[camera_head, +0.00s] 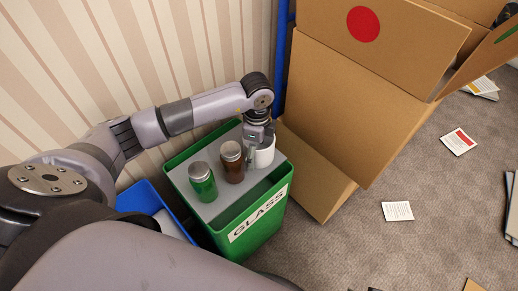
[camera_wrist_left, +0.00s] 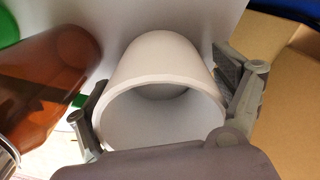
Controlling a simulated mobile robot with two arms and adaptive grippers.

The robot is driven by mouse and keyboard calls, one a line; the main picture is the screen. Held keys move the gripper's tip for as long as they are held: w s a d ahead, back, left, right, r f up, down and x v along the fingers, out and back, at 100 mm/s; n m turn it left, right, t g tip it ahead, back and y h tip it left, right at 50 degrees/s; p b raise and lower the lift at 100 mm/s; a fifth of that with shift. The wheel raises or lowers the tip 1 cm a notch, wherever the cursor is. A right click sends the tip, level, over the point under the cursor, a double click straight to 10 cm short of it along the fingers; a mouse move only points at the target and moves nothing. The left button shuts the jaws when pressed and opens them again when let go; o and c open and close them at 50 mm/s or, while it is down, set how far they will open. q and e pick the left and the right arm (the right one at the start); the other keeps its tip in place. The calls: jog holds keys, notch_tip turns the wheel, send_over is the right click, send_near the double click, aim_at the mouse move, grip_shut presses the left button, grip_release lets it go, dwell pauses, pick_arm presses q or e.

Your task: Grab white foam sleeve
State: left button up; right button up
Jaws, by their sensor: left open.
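The white foam sleeve (camera_head: 265,153) stands at the right end of a grey board on the green glass bin. In the left wrist view the sleeve (camera_wrist_left: 160,62) is a hollow white tube with its open rim facing the camera. My left gripper (camera_head: 253,150) reaches down at the sleeve from above. In the left wrist view its fingers (camera_wrist_left: 165,105) are spread, one on either side of the sleeve. I cannot tell whether they touch it. My right gripper is not in view.
A brown jar (camera_head: 232,162) stands close beside the sleeve, and a green jar (camera_head: 202,182) farther left. The green bin (camera_head: 255,220) bears a GLASS label. Large cardboard boxes (camera_head: 350,100) rise just right of it. Papers (camera_head: 397,211) lie on the carpet.

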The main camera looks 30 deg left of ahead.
pick_arm(q)
jog(key=shift+c, duration=0.2)
jog(key=c, duration=0.9)
jog(key=shift+o, duration=0.2)
jog(key=shift+r, duration=0.2)
